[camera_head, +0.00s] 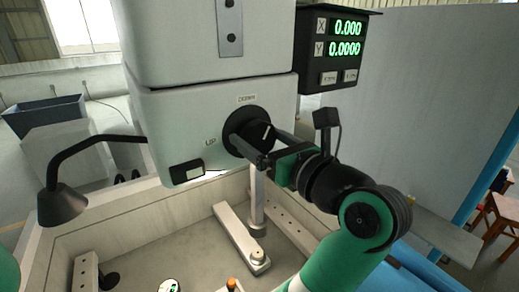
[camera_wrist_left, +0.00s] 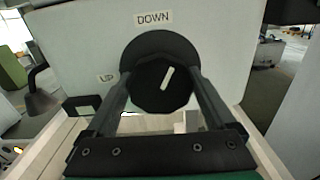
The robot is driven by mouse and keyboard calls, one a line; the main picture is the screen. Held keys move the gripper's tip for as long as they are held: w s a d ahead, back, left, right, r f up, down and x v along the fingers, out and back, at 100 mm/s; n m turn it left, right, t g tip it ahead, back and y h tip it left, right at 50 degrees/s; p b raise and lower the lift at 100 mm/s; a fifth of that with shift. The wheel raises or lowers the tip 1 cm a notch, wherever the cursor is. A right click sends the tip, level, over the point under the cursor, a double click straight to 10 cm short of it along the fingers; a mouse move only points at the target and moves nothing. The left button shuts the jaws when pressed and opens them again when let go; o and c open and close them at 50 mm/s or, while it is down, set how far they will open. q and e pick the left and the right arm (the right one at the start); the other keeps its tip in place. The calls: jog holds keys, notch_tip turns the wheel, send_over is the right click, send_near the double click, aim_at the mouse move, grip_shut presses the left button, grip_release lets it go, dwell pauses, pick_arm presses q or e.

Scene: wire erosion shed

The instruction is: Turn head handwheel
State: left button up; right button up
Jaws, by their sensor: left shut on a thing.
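The head handwheel (camera_head: 262,133) is a black round knob with a white pointer line on the front of the pale machine head (camera_head: 205,120). In the left wrist view the handwheel (camera_wrist_left: 160,88) shows face on, its line pointing up and slightly right. A "DOWN" label (camera_wrist_left: 153,18) sits above it and an "UP" label (camera_wrist_left: 106,78) to its left. My left gripper (camera_head: 260,145) is shut on the handwheel, with one finger on each side of the knob in the wrist view. The contact points are partly hidden. My right gripper is not in view.
A black lamp (camera_head: 63,203) on a bent arm stands at the left. Below lies an open tank (camera_head: 140,215) with a flat bar (camera_head: 240,238) and an upright post.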

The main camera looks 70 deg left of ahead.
pick_arm(q)
jog(key=n+b, duration=0.1)
jog(key=n, duration=0.1)
jog(key=shift+f+n, duration=0.1)
jog(key=shift+n, duration=0.3)
jog(key=shift+s+n+b, duration=0.1)
jog(key=shift+n+b, duration=0.65)
jog(key=shift+n, duration=0.75)
jog(key=o, duration=1.1)
jog(key=shift+d, duration=0.1)
jog(key=v, duration=1.1)
jog(key=shift+d, duration=0.3)
